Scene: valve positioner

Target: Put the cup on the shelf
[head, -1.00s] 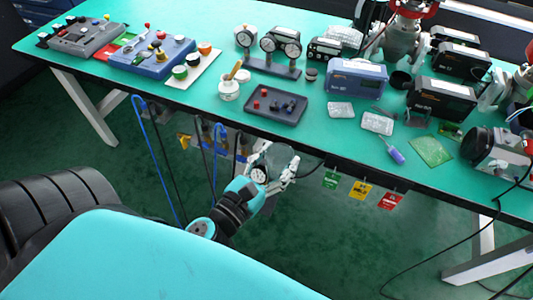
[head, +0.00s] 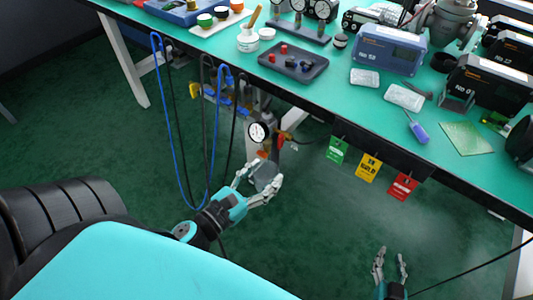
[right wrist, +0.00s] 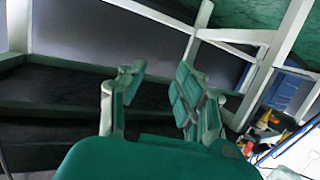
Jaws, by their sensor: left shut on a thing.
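My left gripper (head: 260,186) is in front of the bench, below its top. Its fingers are closed around a small grey thing (head: 265,174), likely the cup; the fingers hide part of it, so its shape is unclear. My right gripper (head: 390,263) is low at the bottom right of the head view, over the green floor. Its fingers stand apart with nothing between them, and they also show apart and empty in the right wrist view (right wrist: 152,92). I cannot make out a shelf for certain.
The green bench (head: 330,105) carries a dark tray (head: 293,62), a white pot (head: 248,40), a blue instrument (head: 389,48) and a screwdriver (head: 417,131). Tags (head: 369,167) hang from its front edge. A gauge (head: 259,132) and blue hoses (head: 182,205) are under the edge.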

